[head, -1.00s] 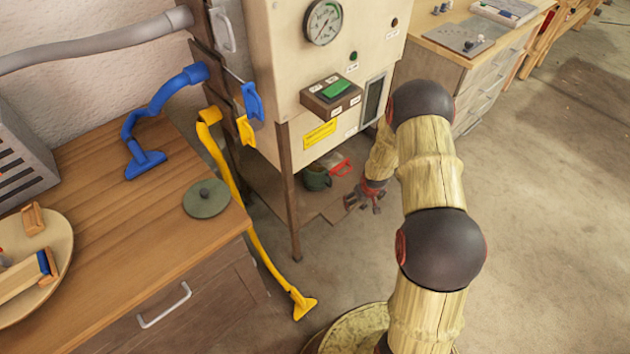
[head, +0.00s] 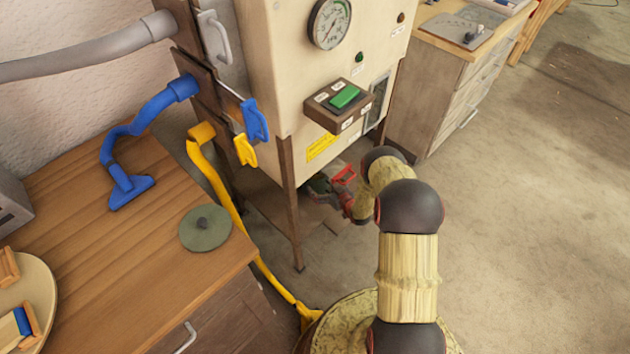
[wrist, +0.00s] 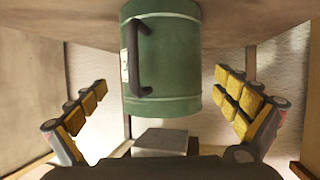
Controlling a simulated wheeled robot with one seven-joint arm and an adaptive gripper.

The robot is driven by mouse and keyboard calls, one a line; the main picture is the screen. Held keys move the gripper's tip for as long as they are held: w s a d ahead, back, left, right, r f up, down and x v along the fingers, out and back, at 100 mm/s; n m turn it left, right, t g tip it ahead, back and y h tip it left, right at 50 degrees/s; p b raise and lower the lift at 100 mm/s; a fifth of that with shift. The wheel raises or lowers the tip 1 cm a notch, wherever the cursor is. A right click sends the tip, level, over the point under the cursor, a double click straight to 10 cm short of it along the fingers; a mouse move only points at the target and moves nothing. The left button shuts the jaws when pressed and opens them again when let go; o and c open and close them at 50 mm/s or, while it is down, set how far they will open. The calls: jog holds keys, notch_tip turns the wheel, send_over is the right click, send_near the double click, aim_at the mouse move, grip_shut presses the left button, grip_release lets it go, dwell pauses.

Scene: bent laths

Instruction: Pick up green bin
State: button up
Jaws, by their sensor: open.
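The green bin (wrist: 175,65) is a green cylinder with a dark handle and a pale label in the wrist view. It appears between the two fingers of my gripper (wrist: 161,84), which are spread wide with yellow pads. I cannot tell how deep it sits between them, and no pad visibly touches it. In the head view the green bin (head: 318,184) stands on the low shelf under the press-like cabinet. My gripper (head: 342,190) is right beside it there and hides part of it.
The cabinet (head: 283,50) stands above the low shelf, with a front leg (head: 292,215) left of my arm. A yellow hose (head: 228,200) runs down beside it. A wooden bench (head: 120,270) is at left. Open floor (head: 540,240) lies at right.

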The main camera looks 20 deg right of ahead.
jog(key=b+x, duration=0.3)
jog(key=x, duration=0.3)
jog(key=shift+w+a, duration=0.1)
jog(key=shift+a, duration=0.05)
jog(key=shift+c, duration=0.9)
jog(key=shift+r, duration=0.1)
jog(key=c, duration=0.9)
